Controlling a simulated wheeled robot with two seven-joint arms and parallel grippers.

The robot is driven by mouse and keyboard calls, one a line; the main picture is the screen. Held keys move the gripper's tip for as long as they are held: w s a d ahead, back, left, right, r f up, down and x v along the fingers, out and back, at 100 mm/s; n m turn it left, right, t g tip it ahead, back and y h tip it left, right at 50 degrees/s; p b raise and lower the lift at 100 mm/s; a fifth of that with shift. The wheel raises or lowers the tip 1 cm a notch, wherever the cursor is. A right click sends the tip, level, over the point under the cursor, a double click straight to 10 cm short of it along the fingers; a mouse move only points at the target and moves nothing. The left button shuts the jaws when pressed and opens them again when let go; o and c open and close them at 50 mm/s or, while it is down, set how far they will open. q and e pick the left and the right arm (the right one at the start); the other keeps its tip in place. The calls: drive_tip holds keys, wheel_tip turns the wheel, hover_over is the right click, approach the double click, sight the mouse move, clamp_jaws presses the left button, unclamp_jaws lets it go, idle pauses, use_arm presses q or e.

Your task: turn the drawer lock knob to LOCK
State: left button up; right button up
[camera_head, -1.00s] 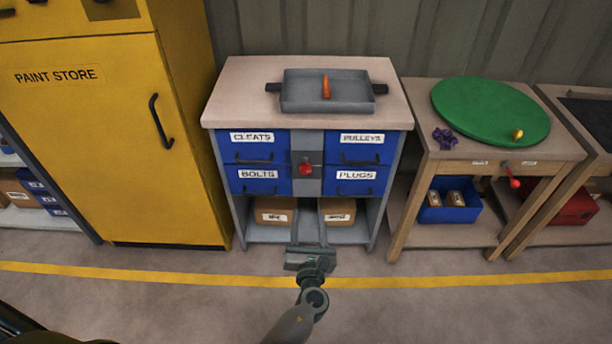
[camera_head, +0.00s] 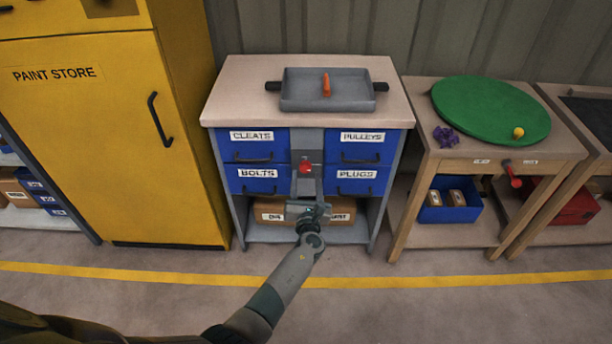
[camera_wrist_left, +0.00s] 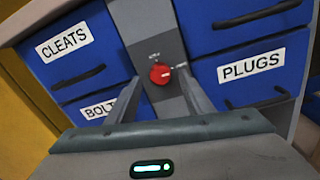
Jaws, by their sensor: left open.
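The red drawer lock knob (camera_head: 305,168) sits on the grey centre strip (camera_head: 309,142) between the blue drawers of the bench cabinet. In the left wrist view the knob (camera_wrist_left: 160,74) shows beyond and between my fingers, with small marks above and beside it that are too small to read surely. My left gripper (camera_head: 307,182) is in front of the strip, at or just below the knob. In the wrist view its two fingers (camera_wrist_left: 157,98) are apart, one on each side of the knob, with nothing held. Whether they touch the knob cannot be told. My right gripper is not in view.
Blue drawers labelled CLEATS (camera_head: 254,147), PULLEYS (camera_head: 360,148), BOLTS (camera_head: 257,180) and PLUGS (camera_head: 355,181) flank the strip. A grey tray (camera_head: 300,103) lies on top. A yellow paint cabinet (camera_head: 120,140) stands left, a wooden table (camera_head: 450,166) right. The floor in front is clear.

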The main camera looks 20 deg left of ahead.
sight(306, 168)
use_arm(q)
drive_tip(key=shift+x, duration=0.95)
drive_tip(key=shift+w+a, duration=0.15)
drive_tip(key=shift+w, duration=0.2)
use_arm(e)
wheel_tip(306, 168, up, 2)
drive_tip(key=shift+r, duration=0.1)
use_arm(q)
drive_tip(key=c, duration=0.8)
drive_tip(key=shift+c, duration=1.2)
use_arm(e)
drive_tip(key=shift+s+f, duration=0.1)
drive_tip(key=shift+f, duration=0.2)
